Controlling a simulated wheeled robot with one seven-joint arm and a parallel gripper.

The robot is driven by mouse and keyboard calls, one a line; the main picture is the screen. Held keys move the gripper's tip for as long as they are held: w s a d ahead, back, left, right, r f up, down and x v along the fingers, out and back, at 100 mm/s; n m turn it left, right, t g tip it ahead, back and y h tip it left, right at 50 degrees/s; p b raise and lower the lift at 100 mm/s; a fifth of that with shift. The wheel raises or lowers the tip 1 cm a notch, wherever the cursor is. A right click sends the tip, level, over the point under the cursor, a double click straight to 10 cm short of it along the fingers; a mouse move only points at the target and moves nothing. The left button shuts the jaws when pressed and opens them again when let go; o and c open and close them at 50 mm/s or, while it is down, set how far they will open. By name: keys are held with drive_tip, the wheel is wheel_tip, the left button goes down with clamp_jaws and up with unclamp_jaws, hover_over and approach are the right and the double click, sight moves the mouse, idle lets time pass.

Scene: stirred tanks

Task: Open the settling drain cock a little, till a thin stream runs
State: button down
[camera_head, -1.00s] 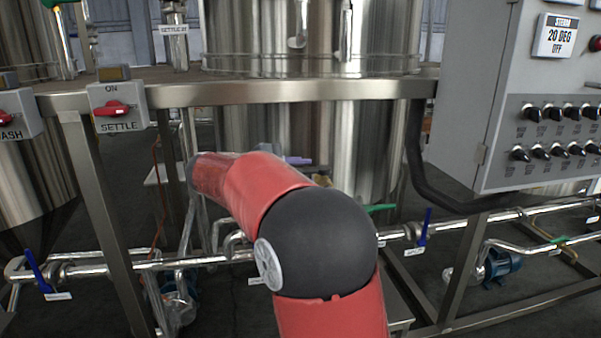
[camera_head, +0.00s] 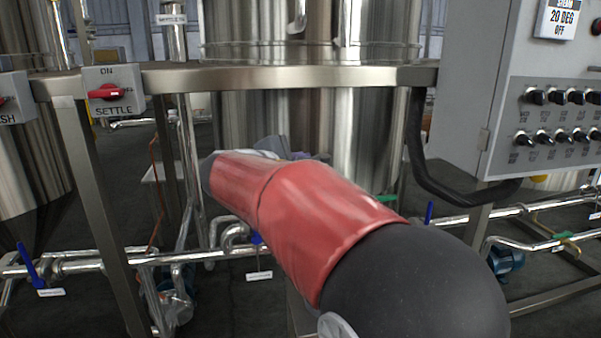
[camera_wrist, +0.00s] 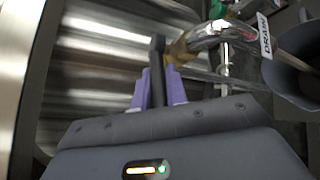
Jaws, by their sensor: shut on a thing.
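In the wrist view, the drain cock has a brass body (camera_wrist: 180,50) on a bright steel pipe, with a black lever (camera_wrist: 157,62). A tag reading DRAIN (camera_wrist: 264,36) hangs beside the pipe. My gripper (camera_wrist: 158,88) has its two purple fingers shut on the black lever, one on each side. A dark grey funnel-like vessel (camera_wrist: 292,75) lies to the right of the pipe. I cannot make out a stream. In the head view my red arm hides the cock and most of the gripper.
The steel tank (camera_head: 355,145) stands behind my arm, its wall close beside the gripper in the wrist view. The frame rail (camera_head: 290,76) crosses above. The SETTLE switch box (camera_head: 111,90) is at left, the control cabinet (camera_head: 500,60) at right. Pipes (camera_head: 185,258) run low down.

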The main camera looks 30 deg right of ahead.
drive_tip(key=shift+s+n+t, duration=0.2)
drive_tip(key=shift+n+t, duration=0.3)
drive_tip(key=c, duration=1.4)
unclamp_jaws()
